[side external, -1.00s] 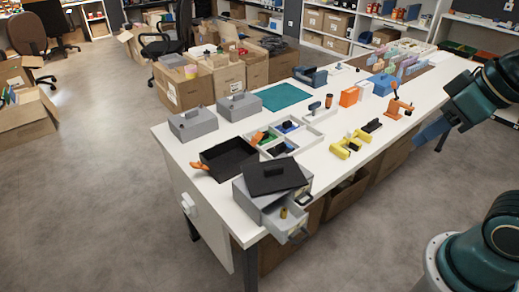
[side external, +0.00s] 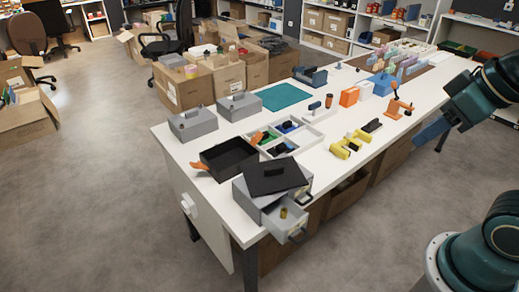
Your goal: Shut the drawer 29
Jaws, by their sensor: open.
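A grey drawer unit (side external: 246,198) stands at the near left corner of the table. Its drawer (side external: 272,219) is pulled out toward the table's front edge and holds a small yellow-brown cylinder (side external: 283,213). The drawer's front carries a pale label and a dark handle; the number is too small to read. Another dark handle (side external: 306,199) shows on the unit's front. A dark flat lid-like piece (side external: 274,177) lies askew on top. My gripper (side external: 424,135) is at the right, far from the drawer, beside the table's front edge. It is open and empty; its fingers are small in view.
A black bin (side external: 228,156) and a white divided tray (side external: 272,140) stand behind the unit. Yellow pieces (side external: 350,144) and an orange stand (side external: 397,104) are along the front half of the table. Cartons (side external: 346,193) are below.

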